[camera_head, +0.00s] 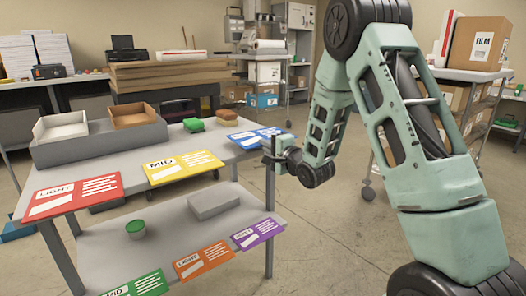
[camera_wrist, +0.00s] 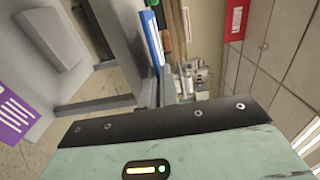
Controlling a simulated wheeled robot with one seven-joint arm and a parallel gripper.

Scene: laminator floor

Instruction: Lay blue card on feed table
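A blue card (camera_head: 250,137) with white print sits at the front right edge of the grey two-level table (camera_head: 100,178), like a sloping placard. It shows nearly edge-on in the wrist view (camera_wrist: 152,40). My gripper (camera_head: 274,147) is beside the table's right front corner, close to the card's right end. Whether it touches the card I cannot tell. The fingers are small and dark in the head view and not clear in the wrist view, so their opening is not readable. I cannot tell which surface is the feed table.
Red (camera_head: 72,195) and yellow (camera_head: 184,167) placards line the same edge. A white tray (camera_head: 61,131), brown tray (camera_head: 133,120) and green block (camera_head: 194,125) are on top. Open floor lies right of the table.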

